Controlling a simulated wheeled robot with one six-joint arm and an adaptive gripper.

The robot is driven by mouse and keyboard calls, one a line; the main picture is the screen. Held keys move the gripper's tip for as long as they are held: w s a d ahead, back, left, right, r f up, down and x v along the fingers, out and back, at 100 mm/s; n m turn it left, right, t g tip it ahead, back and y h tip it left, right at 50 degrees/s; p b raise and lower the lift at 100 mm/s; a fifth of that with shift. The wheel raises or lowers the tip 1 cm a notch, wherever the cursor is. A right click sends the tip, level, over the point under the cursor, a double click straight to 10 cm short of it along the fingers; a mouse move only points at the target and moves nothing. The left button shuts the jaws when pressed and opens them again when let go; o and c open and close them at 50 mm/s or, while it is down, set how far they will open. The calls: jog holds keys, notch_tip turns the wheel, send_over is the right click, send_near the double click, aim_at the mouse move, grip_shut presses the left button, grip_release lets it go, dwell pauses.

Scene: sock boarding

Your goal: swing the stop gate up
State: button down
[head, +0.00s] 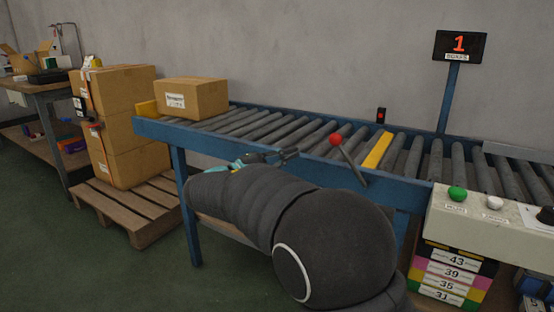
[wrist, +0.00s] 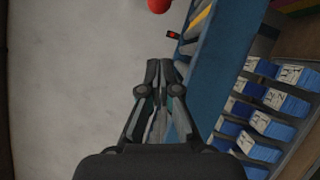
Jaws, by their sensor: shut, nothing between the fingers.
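A yellow bar (head: 377,150), which looks like the stop gate, lies flat among the rollers of the conveyor. A dark lever with a red ball knob (head: 337,140) rises from the near blue rail beside it and leans to the left. My gripper (head: 292,153) is shut and empty, left of the red knob and apart from it, near the near rail. In the wrist view my gripper (wrist: 160,66) points towards the red knob (wrist: 158,5), which is cut off by the top edge. The yellow bar (wrist: 201,17) also shows there, up and to the right.
A cardboard box (head: 193,98) sits at the conveyor's left end. A small black sensor (head: 381,115) stands on the far rail. A control box (head: 490,219) with green and white buttons is at the right. Stacked cartons (head: 118,125) stand on a pallet at the left.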

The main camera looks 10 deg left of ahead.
jog(key=w+d+r, duration=0.2)
jog(key=d, duration=0.4)
jog(key=shift+w+d, duration=0.35)
jog(key=shift+w, duration=0.05)
